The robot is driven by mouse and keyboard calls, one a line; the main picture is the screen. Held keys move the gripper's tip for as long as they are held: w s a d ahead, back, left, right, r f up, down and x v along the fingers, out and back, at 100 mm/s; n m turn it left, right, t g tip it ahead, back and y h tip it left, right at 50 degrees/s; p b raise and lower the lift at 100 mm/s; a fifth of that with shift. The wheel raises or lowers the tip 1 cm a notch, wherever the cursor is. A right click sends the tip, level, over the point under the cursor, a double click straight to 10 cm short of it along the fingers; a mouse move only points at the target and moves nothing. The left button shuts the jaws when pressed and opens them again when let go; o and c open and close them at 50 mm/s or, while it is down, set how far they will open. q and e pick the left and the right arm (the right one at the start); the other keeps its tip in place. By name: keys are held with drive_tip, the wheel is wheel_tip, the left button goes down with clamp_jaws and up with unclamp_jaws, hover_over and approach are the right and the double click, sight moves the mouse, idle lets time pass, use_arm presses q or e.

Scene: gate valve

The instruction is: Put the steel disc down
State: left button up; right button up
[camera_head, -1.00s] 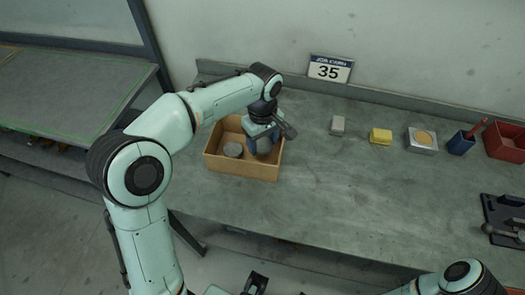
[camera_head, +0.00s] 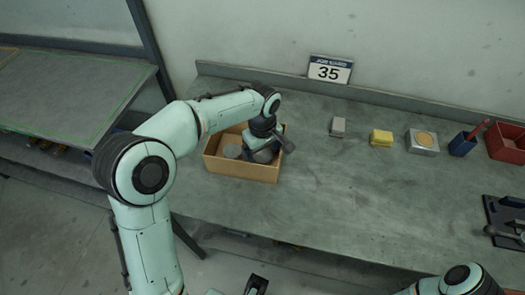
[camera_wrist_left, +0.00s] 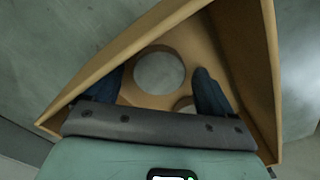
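The open cardboard box (camera_head: 240,171) stands on the workbench. One round grey steel disc (camera_head: 232,151) lies in its left part and shows beside my gripper. A second grey disc (camera_head: 264,156) is at the right, under my left gripper (camera_head: 262,147), which reaches down into the box. In the left wrist view, my dark blue fingers (camera_wrist_left: 160,90) are spread apart. One whole disc (camera_wrist_left: 160,72) shows between them without clear contact. Another disc (camera_wrist_left: 184,104) is mostly hidden by the gripper body, near the right-hand finger. My right gripper (camera_head: 256,285) is at the bottom edge, only partly visible.
Right of the box stand a grey block (camera_head: 338,127), a yellow block (camera_head: 381,138), a metal block with a tan round top (camera_head: 423,141), a blue holder (camera_head: 462,145) and a red bin (camera_head: 506,142).

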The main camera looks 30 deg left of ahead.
sight(262, 156)
use_arm(q)
wheel_tip(262, 156, up, 12)
drive_tip(key=p, duration=0.2)
drive_tip(key=shift+r, duration=0.2)
idle(0.7)
